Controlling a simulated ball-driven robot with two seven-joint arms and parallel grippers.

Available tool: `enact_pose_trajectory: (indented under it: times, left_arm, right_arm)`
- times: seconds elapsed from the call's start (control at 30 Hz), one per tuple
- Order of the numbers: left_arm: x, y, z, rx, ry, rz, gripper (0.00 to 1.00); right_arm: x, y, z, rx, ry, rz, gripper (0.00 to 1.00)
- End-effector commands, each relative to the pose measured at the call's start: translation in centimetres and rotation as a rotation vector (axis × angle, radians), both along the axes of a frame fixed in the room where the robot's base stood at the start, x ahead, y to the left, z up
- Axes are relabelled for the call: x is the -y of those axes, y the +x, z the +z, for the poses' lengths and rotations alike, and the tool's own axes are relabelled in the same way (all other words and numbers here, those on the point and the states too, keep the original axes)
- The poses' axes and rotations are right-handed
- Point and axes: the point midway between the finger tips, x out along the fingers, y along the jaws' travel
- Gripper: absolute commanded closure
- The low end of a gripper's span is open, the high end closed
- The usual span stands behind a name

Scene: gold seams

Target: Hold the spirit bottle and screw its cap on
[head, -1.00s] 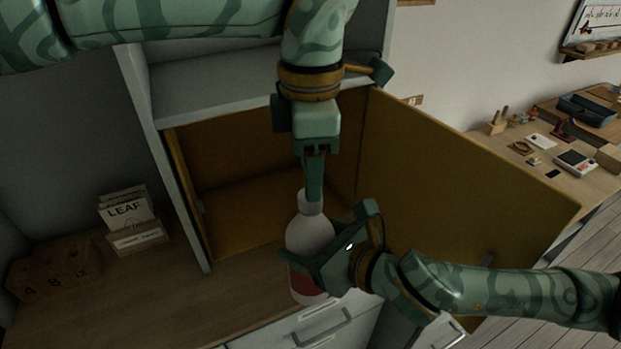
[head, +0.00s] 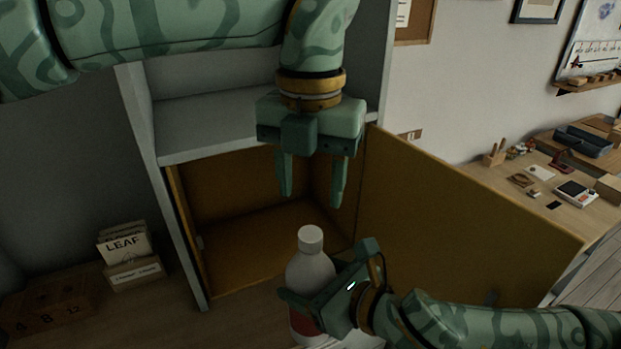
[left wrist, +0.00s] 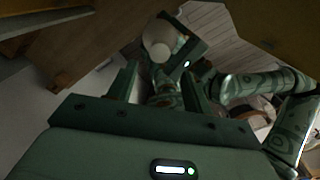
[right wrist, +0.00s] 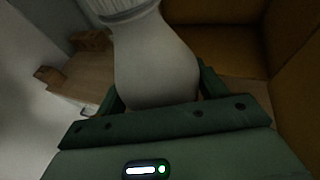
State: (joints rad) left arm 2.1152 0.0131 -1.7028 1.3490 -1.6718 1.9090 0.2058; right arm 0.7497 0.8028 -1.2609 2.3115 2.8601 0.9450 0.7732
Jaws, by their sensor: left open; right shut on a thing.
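The spirit bottle (head: 308,272) is white with a red lower band and stands upright near the front of the cabinet. Its white cap (head: 311,239) sits on the neck; whether it is tight cannot be told. My right gripper (head: 315,300) is shut around the bottle's body from the right. The bottle's body also fills the right wrist view (right wrist: 155,65). My left gripper (head: 312,195) is above the cap, fingers pointing down, spread wide and empty. In the left wrist view the bottle (left wrist: 160,38) shows beyond the open fingers, apart from them.
An open cabinet with an ochre interior (head: 260,240) stands behind the bottle, its ochre door (head: 450,220) swung out to the right. A card box marked LEAF (head: 130,262) and a numbered wooden block (head: 48,308) are at left. A desk with small items (head: 560,205) is far right.

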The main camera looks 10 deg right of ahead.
Motion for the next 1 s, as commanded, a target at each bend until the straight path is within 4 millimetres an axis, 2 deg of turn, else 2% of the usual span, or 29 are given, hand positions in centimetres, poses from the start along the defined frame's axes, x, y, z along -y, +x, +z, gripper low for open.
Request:
enact_pose_trajectory:
  times: [0.37,0.47,0.8,1.0]
  left_arm:
    - [0.0,0.0,-0.3,-0.001,0.000,0.012,0.50]
    - [0.0,0.0,-1.2,-0.003,0.001,0.011,0.50]
    - [0.0,0.0,-6.2,-0.004,0.001,0.011,0.50]
    - [0.0,0.0,-7.8,-0.001,0.000,0.012,0.50]
  right_arm:
    - [0.0,0.0,0.2,0.006,0.003,0.002,0.93]
    - [0.0,0.0,0.2,0.006,0.003,0.002,0.93]
    - [0.0,0.0,0.2,0.006,0.003,0.002,0.93]
    - [0.0,0.0,0.2,0.006,0.003,0.002,0.93]
